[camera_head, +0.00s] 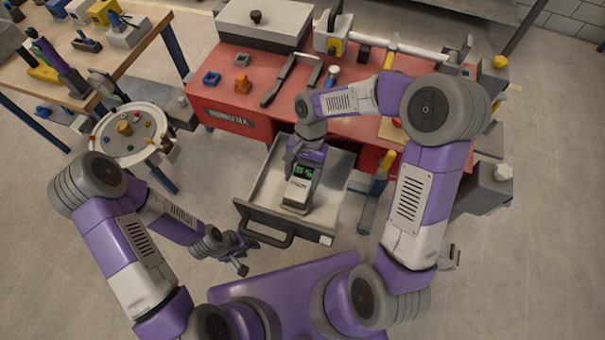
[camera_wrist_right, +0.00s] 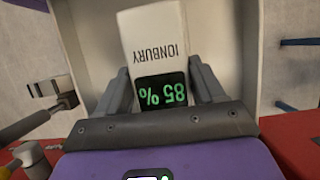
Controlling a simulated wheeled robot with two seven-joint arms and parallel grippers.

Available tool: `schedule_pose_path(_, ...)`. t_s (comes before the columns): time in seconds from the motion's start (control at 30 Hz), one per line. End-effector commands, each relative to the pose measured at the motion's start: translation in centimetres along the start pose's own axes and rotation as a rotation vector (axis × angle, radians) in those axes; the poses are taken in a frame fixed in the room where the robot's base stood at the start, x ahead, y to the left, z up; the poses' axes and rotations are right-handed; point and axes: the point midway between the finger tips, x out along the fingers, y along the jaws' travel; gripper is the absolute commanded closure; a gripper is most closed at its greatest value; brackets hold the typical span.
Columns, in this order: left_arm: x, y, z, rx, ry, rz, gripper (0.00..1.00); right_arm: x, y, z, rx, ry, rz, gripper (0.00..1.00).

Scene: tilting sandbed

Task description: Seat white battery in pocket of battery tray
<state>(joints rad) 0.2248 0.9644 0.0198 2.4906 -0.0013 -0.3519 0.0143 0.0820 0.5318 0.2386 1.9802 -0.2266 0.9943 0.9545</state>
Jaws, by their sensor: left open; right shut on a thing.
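The white battery (camera_head: 297,191), with a green 85% display, is upright or nearly so in the head view, over the open drawer of the red bench. My right gripper (camera_head: 305,166) is shut on its display end from above. In the right wrist view the battery (camera_wrist_right: 153,35) sits between both fingers (camera_wrist_right: 160,78), its lettering upside down. A dark edge shows at its lower end; I cannot tell whether this is a pocket of the battery tray or whether the battery touches the drawer floor. My left gripper (camera_head: 243,256) is open and empty, left of the drawer handle.
The drawer (camera_head: 335,191) has bare floor around the battery and a dark front handle (camera_head: 266,236). The red bench (camera_head: 222,96) behind holds a grey box (camera_head: 265,25) and tools. A round tray (camera_head: 110,148) with small parts stands left.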

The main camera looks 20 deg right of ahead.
Motion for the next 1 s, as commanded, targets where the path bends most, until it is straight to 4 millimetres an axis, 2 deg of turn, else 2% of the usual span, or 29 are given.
schedule_pose_path(0.07, 0.0, 0.0, 0.0, 0.000, 0.000, 0.000, 0.57, 0.0, -0.1, 0.0, -0.001, 0.001, -0.002, 1.00)
schedule_pose_path(0.1, 0.1, 0.0, 0.0, 0.000, 0.000, 0.000, 0.57, 0.1, 0.0, -0.1, 0.000, 0.000, 0.000, 0.31)
schedule_pose_path(0.27, 0.0, 0.0, 0.0, 0.000, 0.000, 0.000, 0.57, 0.1, 0.0, -0.1, 0.000, 0.000, 0.000, 0.06)
schedule_pose_path(0.53, 0.0, 0.0, 0.0, 0.000, 0.000, 0.000, 0.57, 0.0, 0.0, 0.0, 0.000, 0.000, 0.000, 0.06)
schedule_pose_path(0.67, -0.4, 0.1, 0.0, 0.000, 0.000, 0.000, 0.57, -0.9, 0.0, 0.0, 0.001, 0.002, -0.001, 0.06)
schedule_pose_path(1.0, -2.9, 1.1, 0.1, 0.000, 0.000, 0.000, 0.57, -8.0, -0.1, 0.1, 0.000, 0.003, -0.003, 0.06)
